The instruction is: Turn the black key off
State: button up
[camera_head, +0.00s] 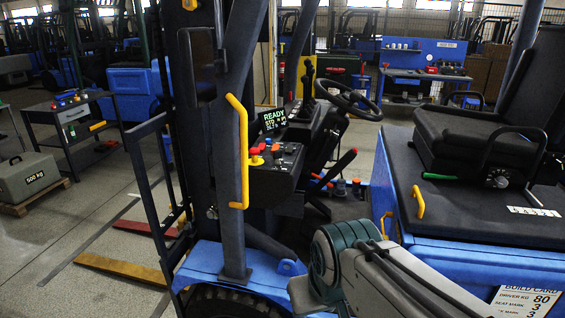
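A blue forklift (222,262) fills the middle. Its dashboard panel (290,178) carries a red knob, a yellow part, an orange knob and several small dark controls. A display (273,119) above the panel is lit and reads "READY" with smaller text below. I cannot pick out the black key among the dark controls. My grey-green arm (352,268) reaches in from the bottom right, in front of the forklift's floor. My gripper is not visible.
A yellow grab handle (240,150) stands on the dark front pillar beside the dashboard. The steering wheel (348,99) is behind the panel. The black seat (468,140) sits on the blue hood at right.

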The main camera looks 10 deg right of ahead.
aim_at(277, 154)
jog(key=u, duration=0.5)
jog(key=i, duration=1)
jog(key=z, duration=0.3)
